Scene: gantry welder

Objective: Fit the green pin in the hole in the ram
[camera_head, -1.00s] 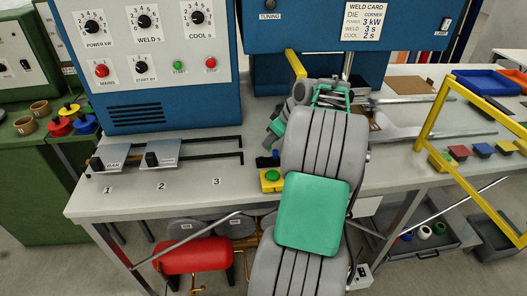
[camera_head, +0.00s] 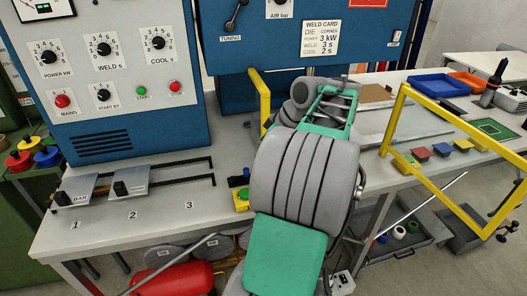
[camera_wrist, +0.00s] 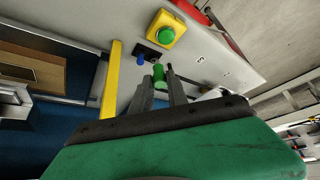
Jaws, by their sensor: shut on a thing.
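In the wrist view, my gripper (camera_wrist: 160,78) is shut on the green pin (camera_wrist: 158,72), which shows between its two grey fingertips. Just beyond the fingertips is a small dark block (camera_wrist: 149,50) with a blue peg (camera_wrist: 140,59) beside it. Whether the green pin touches the block, I cannot tell. In the head view my gripper and the pin are hidden behind my arm, and the dark block (camera_head: 236,182) shows to the left of the arm. The ram and its hole cannot be made out in either view.
A yellow box with a green button (camera_wrist: 166,30) stands close to the dark block. A yellow guard bar (camera_wrist: 110,80) stands left of my fingers. A yellow frame (camera_head: 396,118) stands at the right of the bench. Bench top (camera_head: 150,215) is clear near number 3.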

